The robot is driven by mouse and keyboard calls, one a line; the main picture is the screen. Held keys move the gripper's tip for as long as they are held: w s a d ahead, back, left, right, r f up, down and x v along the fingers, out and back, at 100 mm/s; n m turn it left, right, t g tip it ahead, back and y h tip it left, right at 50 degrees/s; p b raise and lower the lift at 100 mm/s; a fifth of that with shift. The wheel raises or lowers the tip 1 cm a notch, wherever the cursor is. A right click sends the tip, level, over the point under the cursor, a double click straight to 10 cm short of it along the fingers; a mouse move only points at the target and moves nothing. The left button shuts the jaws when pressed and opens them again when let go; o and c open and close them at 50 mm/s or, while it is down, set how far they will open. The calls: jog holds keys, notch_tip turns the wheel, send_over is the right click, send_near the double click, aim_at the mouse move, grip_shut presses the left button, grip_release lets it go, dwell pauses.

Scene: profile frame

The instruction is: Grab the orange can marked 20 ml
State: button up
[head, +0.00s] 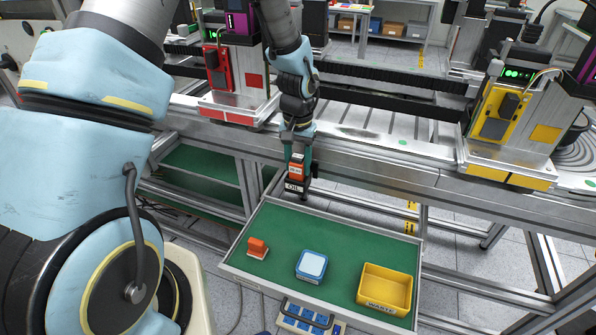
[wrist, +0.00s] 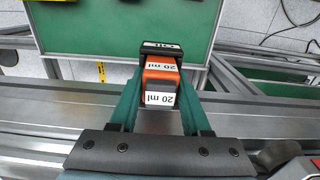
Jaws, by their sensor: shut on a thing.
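The orange can (wrist: 160,80) carries white labels reading "20 ml" and has a dark part with a small label at its far end in the wrist view. My gripper (wrist: 162,90) is shut on it, with one teal finger on each side. In the head view the orange can (head: 297,171) hangs in my gripper (head: 298,172), near the back left edge of the green tray and in front of the metal rail. The side of the can turned away from both cameras is hidden.
The green tray (head: 335,234) holds a small orange block (head: 258,248), a blue box with a white top (head: 312,264) and a yellow bin (head: 384,290). Red (head: 233,84) and yellow (head: 505,125) machines stand on the rail behind. The tray's back right area is clear.

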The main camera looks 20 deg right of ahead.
grip_shut()
jog(key=shift+r, duration=0.15)
notch_tip(320, 180, up, 10)
jog(key=b, duration=0.2)
jog(key=shift+b, duration=0.3)
